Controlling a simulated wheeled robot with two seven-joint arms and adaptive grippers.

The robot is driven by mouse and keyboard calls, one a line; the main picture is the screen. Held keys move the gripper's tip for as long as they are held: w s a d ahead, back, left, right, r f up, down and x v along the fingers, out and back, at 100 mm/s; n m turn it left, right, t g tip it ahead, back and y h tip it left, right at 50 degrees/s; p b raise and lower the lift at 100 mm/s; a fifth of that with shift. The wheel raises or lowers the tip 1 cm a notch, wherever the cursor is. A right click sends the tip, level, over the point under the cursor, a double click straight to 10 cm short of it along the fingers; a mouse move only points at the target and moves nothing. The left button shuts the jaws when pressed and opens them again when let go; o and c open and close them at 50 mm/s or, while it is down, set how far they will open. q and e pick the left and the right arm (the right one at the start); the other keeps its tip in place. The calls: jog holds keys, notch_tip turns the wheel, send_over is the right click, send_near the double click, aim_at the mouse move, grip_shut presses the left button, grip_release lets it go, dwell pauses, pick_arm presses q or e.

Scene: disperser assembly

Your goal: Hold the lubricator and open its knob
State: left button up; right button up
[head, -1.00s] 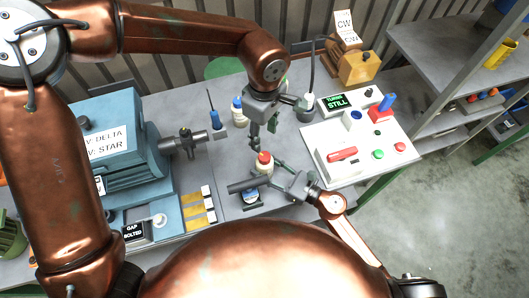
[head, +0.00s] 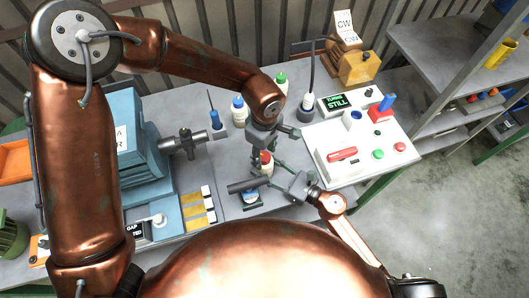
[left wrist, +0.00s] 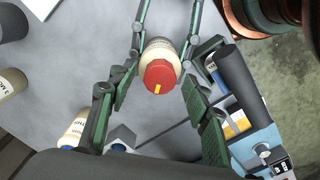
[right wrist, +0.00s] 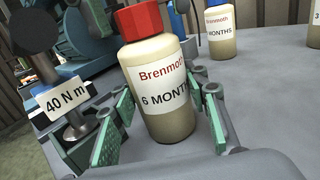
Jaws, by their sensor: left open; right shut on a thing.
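The lubricator is a cream bottle with a red knob (head: 266,157), standing near the middle of the bench. In the right wrist view the bottle (right wrist: 162,100) is slightly tilted in the picture, and its label reads Brenmoth, 6 MONTHS. My right gripper (right wrist: 160,125) has its green pads on either side of the bottle's body and is shut on it. My left gripper (head: 263,148) is open just above the knob. In the left wrist view the knob (left wrist: 159,76) has a yellow mark and lies between the spread fingers of the left gripper (left wrist: 154,100).
A blue-capped bottle (head: 238,110) and a green-capped bottle (head: 281,82) stand behind. A white control panel (head: 335,165) lies to the right. A blue motor housing (head: 143,130) stands at left. A 40 N m sign (right wrist: 67,100) is near my right gripper.

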pick_arm(q)
jog(key=c, duration=1.2)
jog(key=shift+o, duration=0.2)
jog(key=shift+s, duration=0.1)
jog(key=shift+d+n, duration=0.1)
jog(key=shift+n, duration=0.3)
jog(key=n, duration=0.7)
jog(key=shift+n, duration=0.3)
jog(key=n, duration=1.3)
jog(key=shift+n, duration=0.3)
